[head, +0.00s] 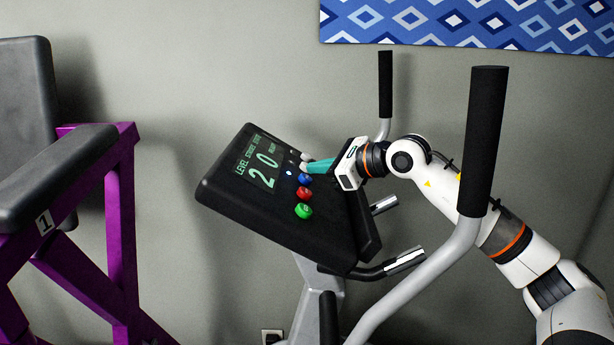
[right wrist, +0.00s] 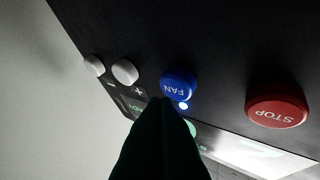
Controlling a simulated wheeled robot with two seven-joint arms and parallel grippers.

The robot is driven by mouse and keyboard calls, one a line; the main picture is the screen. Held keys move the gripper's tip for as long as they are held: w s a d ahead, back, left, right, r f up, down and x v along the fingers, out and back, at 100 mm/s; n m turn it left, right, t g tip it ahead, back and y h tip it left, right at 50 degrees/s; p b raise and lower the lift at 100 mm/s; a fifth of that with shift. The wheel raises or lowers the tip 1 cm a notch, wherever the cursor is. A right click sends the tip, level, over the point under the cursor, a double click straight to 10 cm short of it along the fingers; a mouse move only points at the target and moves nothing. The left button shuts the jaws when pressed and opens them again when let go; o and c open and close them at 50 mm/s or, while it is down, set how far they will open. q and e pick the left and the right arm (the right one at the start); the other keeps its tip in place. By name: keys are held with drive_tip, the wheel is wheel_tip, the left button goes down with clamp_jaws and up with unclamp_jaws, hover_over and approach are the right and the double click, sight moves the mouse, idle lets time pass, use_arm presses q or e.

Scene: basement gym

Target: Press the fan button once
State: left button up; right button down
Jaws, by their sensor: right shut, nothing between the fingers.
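The blue fan button (head: 305,179) is on the black console of the exercise machine, above the red stop button (head: 304,193). In the right wrist view the dark fingertips (right wrist: 161,101) end beside the button's lower left edge. I cannot tell whether they touch it. My left gripper is not in view.
White plus (right wrist: 125,72) and minus (right wrist: 94,66) buttons are near the fingers. A green button (head: 303,211) is below the red one. Upright handlebars (head: 483,140) stand close to my right arm. A purple bench (head: 119,220) is at left.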

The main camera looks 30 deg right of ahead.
drive_tip(key=shift+d+r, duration=0.15)
drive_tip(key=shift+r, duration=0.05)
drive_tip(key=r, duration=0.1)
drive_tip(key=s+d+r+p, duration=0.1)
drive_tip(key=d+r, duration=0.1)
drive_tip(key=r, duration=0.1)
drive_tip(key=shift+s+d+p, duration=0.1)
drive_tip(key=shift+s+p, duration=0.15)
drive_tip(key=shift+p, duration=0.05)
idle(0.9)
